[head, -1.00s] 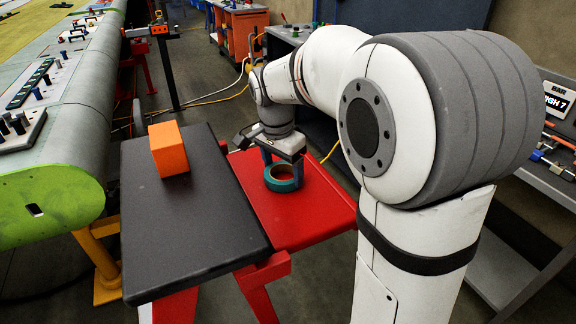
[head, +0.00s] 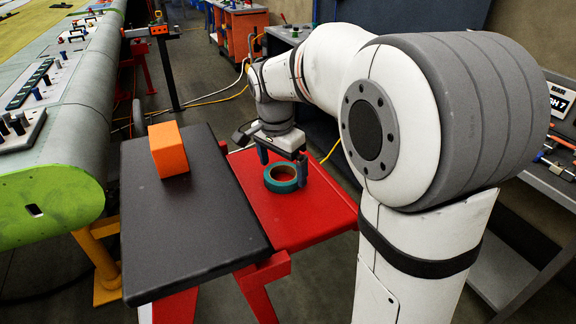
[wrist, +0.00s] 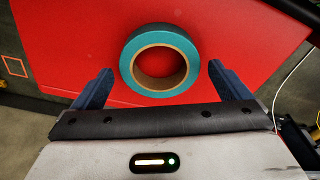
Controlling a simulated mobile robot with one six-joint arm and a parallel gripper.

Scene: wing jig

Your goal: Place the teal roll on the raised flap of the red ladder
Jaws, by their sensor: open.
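The teal roll (head: 281,185) lies flat on the raised red flap (head: 316,214) of the red ladder, beside the black top. It also shows in the wrist view (wrist: 192,50) with bare red flap around it. My gripper (head: 283,160) is open, with its fingers apart behind and above the roll in the head view. In the wrist view my gripper (wrist: 160,82) has one finger on each side of the roll's near part, with a gap on both sides. I see no finger touching the roll.
An orange block (head: 169,149) stands on the black top (head: 190,225) left of the flap. The grey-green wing (head: 70,120) runs along the left. A grey bench (head: 555,165) with tools is at the right. Cables lie on the floor behind.

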